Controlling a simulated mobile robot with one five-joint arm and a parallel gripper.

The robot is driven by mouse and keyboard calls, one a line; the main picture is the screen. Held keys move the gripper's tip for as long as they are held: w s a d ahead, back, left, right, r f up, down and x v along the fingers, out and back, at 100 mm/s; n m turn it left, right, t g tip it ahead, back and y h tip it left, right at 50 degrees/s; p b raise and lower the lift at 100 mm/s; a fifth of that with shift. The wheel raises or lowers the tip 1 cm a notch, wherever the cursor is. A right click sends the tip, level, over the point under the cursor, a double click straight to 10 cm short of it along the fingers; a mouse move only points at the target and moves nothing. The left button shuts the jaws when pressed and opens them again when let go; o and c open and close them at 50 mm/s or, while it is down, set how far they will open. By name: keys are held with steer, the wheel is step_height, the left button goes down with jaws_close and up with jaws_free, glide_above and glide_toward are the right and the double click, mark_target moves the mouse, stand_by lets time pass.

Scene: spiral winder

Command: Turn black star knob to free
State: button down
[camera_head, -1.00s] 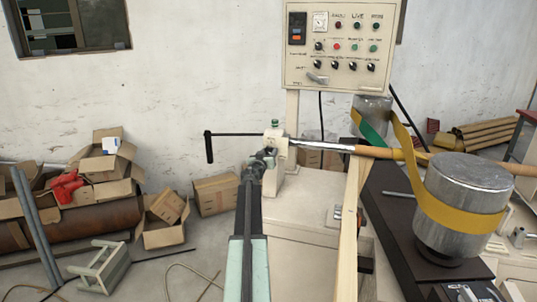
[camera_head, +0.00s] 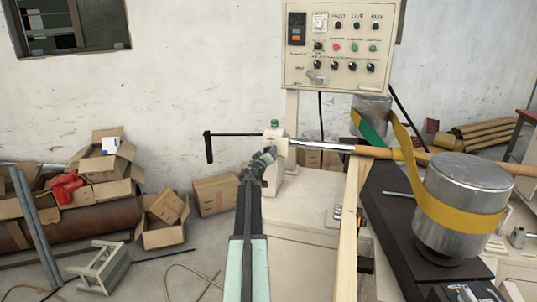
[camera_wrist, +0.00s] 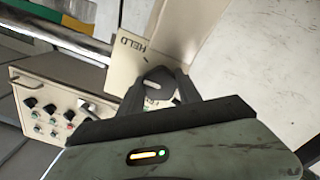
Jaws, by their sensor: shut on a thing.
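The black star knob (camera_wrist: 157,80) shows in the wrist view between my gripper's two dark fingers, in front of a cream plate (camera_wrist: 128,62). The plate reads HELD, upside down in this view, on the knob's upper left; a second, partly covered label is below the knob. My gripper (camera_wrist: 162,88) is shut on the knob. In the head view my gripper (camera_head: 265,157) is at the cream post (camera_head: 274,180) of the winder, and I cannot make out the knob there.
A crank with a black handle (camera_head: 209,150) sticks out left of the post. A steel shaft (camera_head: 320,146) runs right to a cardboard tube (camera_head: 380,153). A control panel (camera_head: 342,80) stands behind. Cardboard boxes (camera_head: 214,194) and a stool (camera_head: 98,262) are on the floor at left.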

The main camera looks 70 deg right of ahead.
stand_by(0.3)
steer(key=c, duration=0.8)
jaws_free()
steer(key=shift+c, duration=0.2)
steer(key=a, duration=0.7)
steer(key=shift+s+a, duration=0.25)
steer(key=shift+a, duration=0.1)
